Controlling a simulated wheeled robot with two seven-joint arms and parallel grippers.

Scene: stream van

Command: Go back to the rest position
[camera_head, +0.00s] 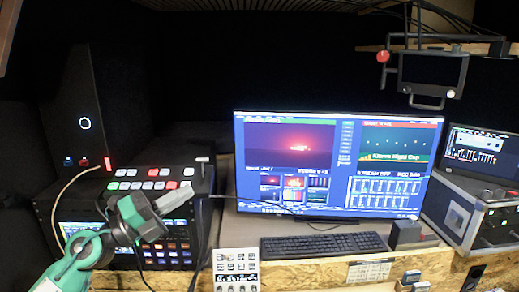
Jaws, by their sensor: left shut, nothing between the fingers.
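My left gripper (183,196) comes in from the lower left on its green and grey arm. It is shut, with nothing seen between its fingers. It is in front of the rack of video gear (190,225), below the switcher panel (150,180) with its white and red buttons. I cannot tell from this view whether it touches the gear. My right gripper is not in view.
A large monitor (330,165) stands mid-desk, with a black keyboard (322,245) before it. A black computer tower (85,110) is at the left. A flight case (470,215) with a screen is at the right. A camera rig (432,72) hangs upper right.

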